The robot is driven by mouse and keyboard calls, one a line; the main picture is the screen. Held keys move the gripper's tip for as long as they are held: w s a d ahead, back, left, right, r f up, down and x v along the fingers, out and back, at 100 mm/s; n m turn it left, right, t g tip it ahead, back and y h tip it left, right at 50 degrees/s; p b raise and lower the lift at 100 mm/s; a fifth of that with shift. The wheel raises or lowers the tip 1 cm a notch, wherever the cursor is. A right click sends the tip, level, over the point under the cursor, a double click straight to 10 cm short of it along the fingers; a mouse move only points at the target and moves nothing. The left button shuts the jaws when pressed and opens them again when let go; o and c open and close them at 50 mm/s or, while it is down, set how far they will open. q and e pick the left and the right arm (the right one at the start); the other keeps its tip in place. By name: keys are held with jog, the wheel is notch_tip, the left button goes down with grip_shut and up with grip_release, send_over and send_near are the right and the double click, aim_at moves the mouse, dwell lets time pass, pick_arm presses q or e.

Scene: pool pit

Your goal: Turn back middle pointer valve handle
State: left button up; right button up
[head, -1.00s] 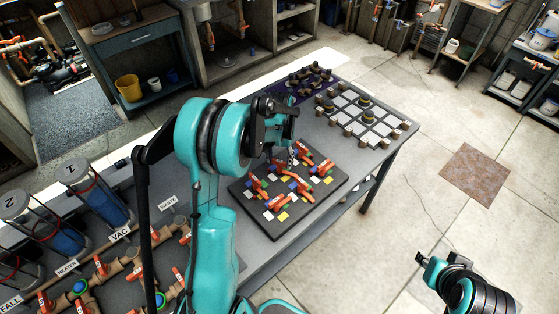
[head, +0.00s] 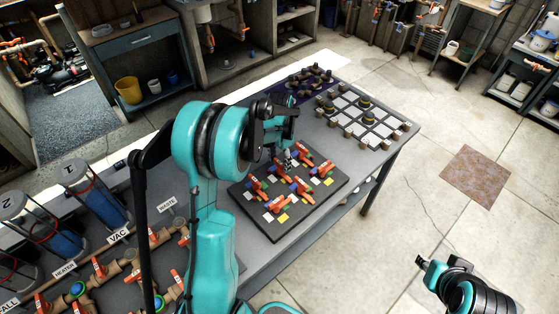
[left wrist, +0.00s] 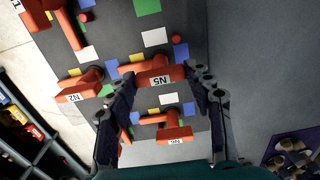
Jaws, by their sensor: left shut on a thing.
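A dark board (head: 318,210) on the grey table carries several orange pointer valve handles among coloured squares. In the left wrist view, the orange handle marked N5 (left wrist: 155,76) lies between the fingertips of my left gripper (left wrist: 160,76). The gripper is shut on this handle. Another orange handle (left wrist: 166,133), its label hard to read, shows lower between the fingers. The handle marked N2 (left wrist: 78,90) is left of the left finger. In the head view my left gripper (head: 284,158) is low over the board's back part, its fingertips partly hidden. My right gripper (head: 429,270) hangs over the floor, away from the table.
Behind the board are a light grid board (head: 368,119) with dark pieces and a purple mat (head: 285,88) with several knobs. A pipe bench (head: 130,225) with orange valves and blue tanks stands at left. Floor is open at right.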

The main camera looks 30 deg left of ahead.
aim_at(279, 163)
pick_arm(q)
jog(key=o, duration=1.1)
jog(key=shift+o, duration=0.2)
notch_tip(279, 163, up, 12)
